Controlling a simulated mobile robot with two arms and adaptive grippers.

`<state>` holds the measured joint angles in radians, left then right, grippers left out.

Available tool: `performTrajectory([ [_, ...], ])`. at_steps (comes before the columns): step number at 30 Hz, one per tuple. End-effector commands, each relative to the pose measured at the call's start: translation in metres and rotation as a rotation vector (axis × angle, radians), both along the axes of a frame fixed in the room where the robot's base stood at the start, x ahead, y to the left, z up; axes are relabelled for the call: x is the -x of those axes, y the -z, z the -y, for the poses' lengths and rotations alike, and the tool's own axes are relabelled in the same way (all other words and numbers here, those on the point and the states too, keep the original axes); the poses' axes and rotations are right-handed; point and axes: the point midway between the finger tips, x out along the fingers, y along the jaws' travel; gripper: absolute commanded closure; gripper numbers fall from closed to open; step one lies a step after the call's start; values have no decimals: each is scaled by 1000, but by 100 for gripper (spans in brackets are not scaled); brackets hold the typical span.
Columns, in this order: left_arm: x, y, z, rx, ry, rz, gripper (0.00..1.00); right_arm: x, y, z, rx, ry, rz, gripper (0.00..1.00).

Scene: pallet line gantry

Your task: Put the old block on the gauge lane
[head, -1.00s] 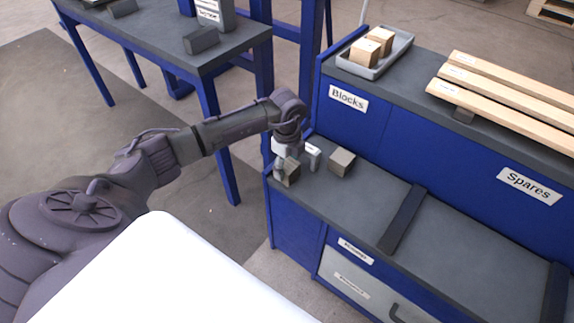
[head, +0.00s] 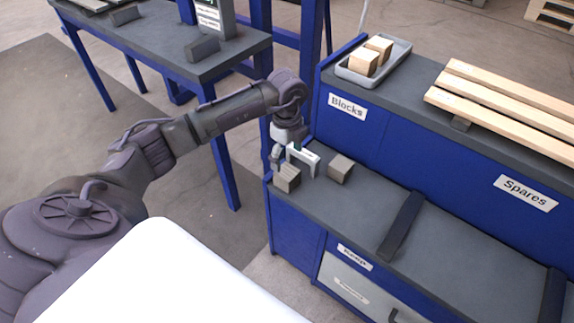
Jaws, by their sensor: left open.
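Two weathered grey-brown blocks stand on the dark lower bench top (head: 366,203). One block (head: 287,178) is at the left end, close to the bench edge. The other block (head: 341,168) stands a little to its right, with a gap between them. My left gripper (head: 294,163) is open, with its fingers just above and behind the left-end block; whether they touch it is hard to tell. No label reading gauge lane is legible, so I cannot tell which surface it is. My right gripper is out of view.
A grey tray (head: 345,73) with two lighter blocks (head: 364,62) stands on the raised shelf above the "Blocks" label (head: 347,107). Pale wooden slats (head: 500,104) lie to the right. A dark crossbar (head: 401,225) crosses the lower bench. Another table (head: 165,45) stands at left.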

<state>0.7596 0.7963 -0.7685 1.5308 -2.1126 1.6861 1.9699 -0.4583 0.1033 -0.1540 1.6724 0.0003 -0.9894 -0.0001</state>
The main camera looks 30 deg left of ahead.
Motion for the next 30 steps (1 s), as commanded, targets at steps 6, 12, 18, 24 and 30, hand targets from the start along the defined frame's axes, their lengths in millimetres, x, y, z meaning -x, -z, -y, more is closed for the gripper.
performTrajectory([
  [6,-1,-37,0,0,-1,2,15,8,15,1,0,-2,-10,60],
  [12,0,-47,0,0,-1,0,15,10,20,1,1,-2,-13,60],
  [18,0,-47,0,0,-1,0,15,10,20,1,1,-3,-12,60],
  [24,0,-46,0,0,-1,0,15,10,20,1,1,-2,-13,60],
  [30,0,-41,15,47,36,12,15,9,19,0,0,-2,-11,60],
])
